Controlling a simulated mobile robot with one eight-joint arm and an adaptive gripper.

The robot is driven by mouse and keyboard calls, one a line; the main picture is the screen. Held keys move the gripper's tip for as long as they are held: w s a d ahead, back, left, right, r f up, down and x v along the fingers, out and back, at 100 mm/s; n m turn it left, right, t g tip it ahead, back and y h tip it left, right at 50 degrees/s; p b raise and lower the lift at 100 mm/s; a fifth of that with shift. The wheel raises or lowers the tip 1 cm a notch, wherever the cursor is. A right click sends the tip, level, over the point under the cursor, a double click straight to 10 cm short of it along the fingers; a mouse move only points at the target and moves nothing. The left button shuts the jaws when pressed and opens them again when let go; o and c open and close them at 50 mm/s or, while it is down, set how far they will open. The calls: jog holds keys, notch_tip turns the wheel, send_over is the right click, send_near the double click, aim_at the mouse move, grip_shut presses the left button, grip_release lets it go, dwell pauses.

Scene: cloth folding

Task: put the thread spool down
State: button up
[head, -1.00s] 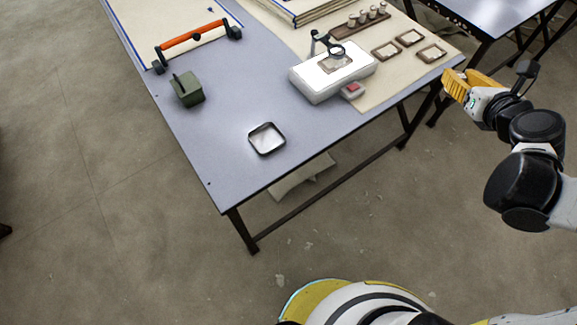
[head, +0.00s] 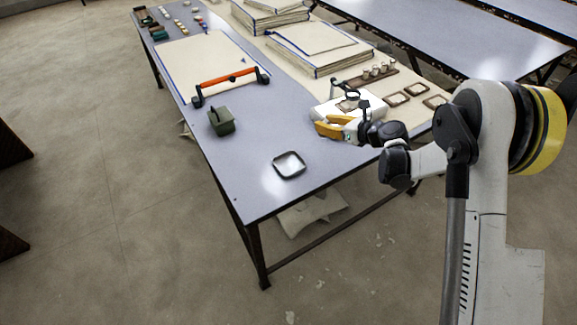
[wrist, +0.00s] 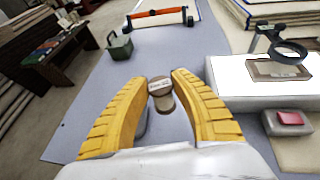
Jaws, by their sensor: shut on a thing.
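The thread spool (wrist: 161,92) sits between the two yellow fingertips in the wrist view, a small grey-brown piece with a pale top label. My gripper (wrist: 160,84) is shut on it. In the head view my gripper (head: 327,127) is over the table's right part, at the near-left corner of the white device; the spool cannot be made out there. The spool's height above the grey table (head: 245,190) is hard to tell. A dark-rimmed square tray (head: 289,165) lies near the table's front edge, left of and nearer than my gripper.
A green box (head: 221,122) and an orange-handled bar (head: 231,82) lie to the left. A wooden rack (head: 374,78) holds several spools. Bare table surrounds the tray.

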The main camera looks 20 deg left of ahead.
jog(key=s+a+f+b, duration=0.1)
jog(key=s+a+f, duration=0.1)
jog(key=a, duration=0.1)
jog(key=s+a+f+b, duration=0.2)
jog(key=a+f, duration=0.1)
jog(key=s+a+f+b, duration=0.1)
jog(key=s+a+f, duration=0.1)
jog(key=s+a, duration=0.1)
jog(key=shift+a+f+b, duration=0.2)
jog(key=shift+a+b, duration=0.15)
notch_tip(320, 180, down, 4)
jog(key=shift+f+b, duration=0.1)
jog(key=shift+b, duration=1.05)
jog(key=shift+s, duration=0.1)
jog(key=o, duration=0.9)
jog(key=shift+o, duration=0.2)
